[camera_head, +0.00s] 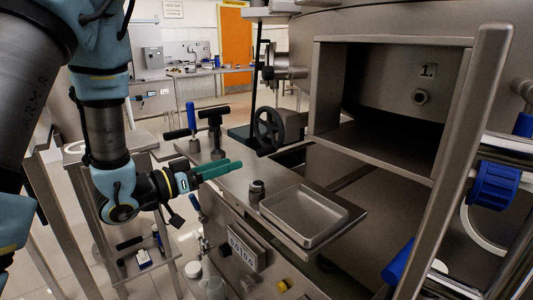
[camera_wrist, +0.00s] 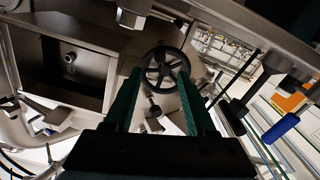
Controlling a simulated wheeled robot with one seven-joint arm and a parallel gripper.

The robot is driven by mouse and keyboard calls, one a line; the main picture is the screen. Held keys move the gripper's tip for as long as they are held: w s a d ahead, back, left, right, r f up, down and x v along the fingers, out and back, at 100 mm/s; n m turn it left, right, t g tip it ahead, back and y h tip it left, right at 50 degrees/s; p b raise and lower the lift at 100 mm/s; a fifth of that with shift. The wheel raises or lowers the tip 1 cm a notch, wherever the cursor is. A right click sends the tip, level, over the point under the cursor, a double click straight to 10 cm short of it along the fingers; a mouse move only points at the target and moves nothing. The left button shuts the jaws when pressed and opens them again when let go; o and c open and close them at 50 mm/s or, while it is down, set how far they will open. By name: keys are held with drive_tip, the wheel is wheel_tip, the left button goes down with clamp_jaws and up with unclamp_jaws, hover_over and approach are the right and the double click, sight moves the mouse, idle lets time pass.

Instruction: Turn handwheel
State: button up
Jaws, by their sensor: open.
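The handwheel (camera_head: 269,130) is a dark spoked wheel on the side of the steel machine, right of the middle in the head view. My gripper (camera_head: 229,167) is to the left of it and apart from it, with green fingers pointing right above the steel shelf. In the wrist view the handwheel (camera_wrist: 166,69) shows whole, beyond and between the two green fingertips of my gripper (camera_wrist: 158,74). The fingers are spread and hold nothing. The wheel's shaft is mostly hidden behind it in the head view.
A steel shelf holds a shallow tray (camera_head: 304,215), a small dark cylinder (camera_head: 257,190) and upright T-handled tools (camera_head: 215,130), one with a blue grip (camera_head: 192,117). An open steel box (camera_head: 386,138) is right of the wheel. A slanted post (camera_head: 456,160) stands at the right.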

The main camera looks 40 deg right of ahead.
sight(258, 154)
drive_tip(key=d+p, duration=0.1)
drive_tip(key=d, duration=0.2)
drive_tip(key=d+p, duration=0.1)
drive_tip(key=d, duration=0.5)
drive_tip(key=shift+s+d+r+p, duration=0.1)
drive_tip(key=shift+s+d+p, duration=0.05)
drive_tip(key=shift+s+p, duration=0.2)
drive_tip(key=shift+d, duration=0.65)
drive_tip(key=shift+c, duration=0.3)
clamp_jaws()
